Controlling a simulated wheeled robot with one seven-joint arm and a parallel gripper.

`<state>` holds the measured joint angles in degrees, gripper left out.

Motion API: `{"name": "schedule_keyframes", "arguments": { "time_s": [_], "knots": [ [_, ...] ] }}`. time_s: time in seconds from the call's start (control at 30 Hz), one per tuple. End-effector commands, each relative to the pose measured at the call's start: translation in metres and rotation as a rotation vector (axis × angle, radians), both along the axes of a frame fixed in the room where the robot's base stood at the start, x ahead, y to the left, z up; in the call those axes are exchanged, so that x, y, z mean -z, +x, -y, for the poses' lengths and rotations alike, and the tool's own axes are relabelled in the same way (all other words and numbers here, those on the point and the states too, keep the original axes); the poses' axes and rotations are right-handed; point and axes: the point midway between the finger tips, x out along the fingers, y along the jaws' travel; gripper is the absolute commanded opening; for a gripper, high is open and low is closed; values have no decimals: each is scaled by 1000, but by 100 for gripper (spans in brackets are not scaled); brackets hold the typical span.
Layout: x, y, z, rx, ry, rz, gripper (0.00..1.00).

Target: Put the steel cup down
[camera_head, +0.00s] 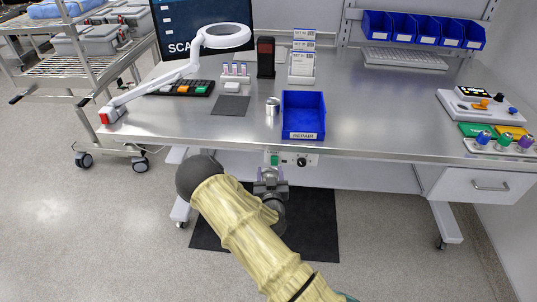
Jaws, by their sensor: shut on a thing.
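My gripper (271,176) is low in the middle, in front of the table's front edge as seen here. It is shut on a small grey thing, too small and partly hidden to tell whether it is the steel cup. A small silver cylinder (272,106) that looks like a steel cup or can stands upright on the steel table (350,112). It is just left of the blue bin (304,134) labelled REPAIR and apart from my gripper.
A dark mat (231,106) lies left of the silver cylinder. A small rack (235,74), a black holder (265,58) and a white lamp (180,72) stand behind. A control box (480,106) and coloured trays are at right. The table right of the bin is clear.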

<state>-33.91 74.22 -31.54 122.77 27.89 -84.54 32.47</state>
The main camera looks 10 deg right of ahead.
Motion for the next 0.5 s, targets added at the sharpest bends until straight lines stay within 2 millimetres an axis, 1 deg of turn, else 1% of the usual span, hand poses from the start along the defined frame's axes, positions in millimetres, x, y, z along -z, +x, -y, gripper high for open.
{"name": "schedule_keyframes", "arguments": {
  "time_s": [0.03,0.1,0.2,0.33,0.5],
  "knots": [
    [17,-7,2,-27,-6,-8,31],
    [36,-15,2,-66,-4,-11,31],
    [57,-26,3,-114,1,-12,31],
    [73,-36,4,-156,9,-14,31],
    [77,-39,3,-170,13,-13,31]
  ]
}}
